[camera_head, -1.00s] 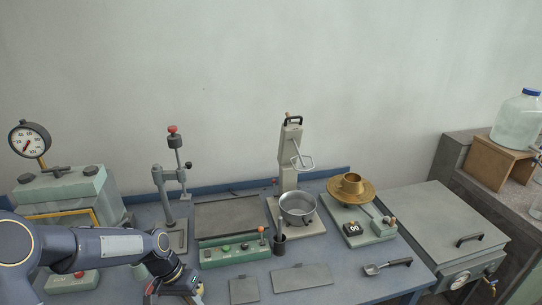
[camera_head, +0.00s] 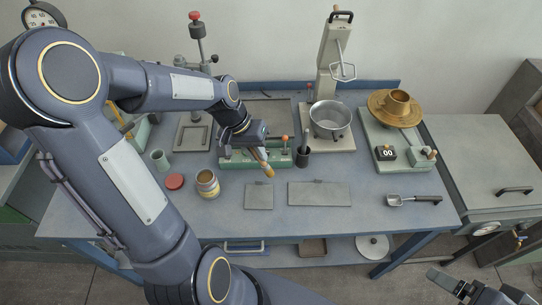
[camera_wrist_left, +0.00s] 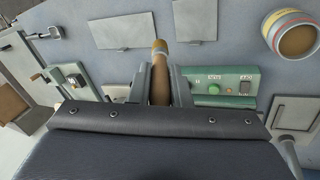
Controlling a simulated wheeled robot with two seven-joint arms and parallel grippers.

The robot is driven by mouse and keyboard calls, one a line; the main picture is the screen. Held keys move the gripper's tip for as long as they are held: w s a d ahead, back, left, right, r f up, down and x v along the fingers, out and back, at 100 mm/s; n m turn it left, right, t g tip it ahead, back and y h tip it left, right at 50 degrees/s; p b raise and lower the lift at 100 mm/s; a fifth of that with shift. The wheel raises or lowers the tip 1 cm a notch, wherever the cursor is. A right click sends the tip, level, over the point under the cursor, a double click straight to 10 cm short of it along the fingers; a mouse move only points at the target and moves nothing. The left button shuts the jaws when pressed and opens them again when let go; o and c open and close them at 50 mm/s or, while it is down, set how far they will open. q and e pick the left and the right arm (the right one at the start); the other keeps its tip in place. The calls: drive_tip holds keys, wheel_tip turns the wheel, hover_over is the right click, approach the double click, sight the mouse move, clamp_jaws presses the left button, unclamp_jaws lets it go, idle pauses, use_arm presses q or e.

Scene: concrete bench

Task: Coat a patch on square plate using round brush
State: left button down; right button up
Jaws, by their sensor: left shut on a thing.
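My left gripper (camera_head: 255,146) is shut on the round brush (camera_head: 265,165), which points down with its brownish tip above the bench. The brush (camera_wrist_left: 160,75) also shows between the fingers in the left wrist view. The square plate (camera_head: 259,198) lies flat on the bench, nearer the front than the brush tip and apart from it. It also shows in the wrist view (camera_wrist_left: 195,20). An open jar (camera_head: 207,186) with a yellowish band stands left of the plate. My right gripper (camera_head: 452,285) shows at the bottom right; whether it is open is unclear.
A longer plate (camera_head: 319,195) lies right of the square one. A red lid (camera_head: 174,182) and a small green cup (camera_head: 160,161) are left of the jar. A scoop (camera_head: 412,200) lies right.

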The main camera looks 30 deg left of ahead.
sight(260, 161)
use_arm(q)
drive_tip(key=shift+w+d+r, duration=0.2)
drive_tip(key=shift+w, duration=0.1)
drive_tip(key=shift+w+d+f, duration=0.1)
drive_tip(key=shift+f, duration=0.05)
drive_tip(key=shift+f+b, duration=0.7)
drive_tip(key=shift+b, duration=0.1)
drive_tip(key=shift+f+b, duration=1.2)
drive_tip(key=shift+f, duration=0.4)
drive_tip(key=shift+r, duration=0.1)
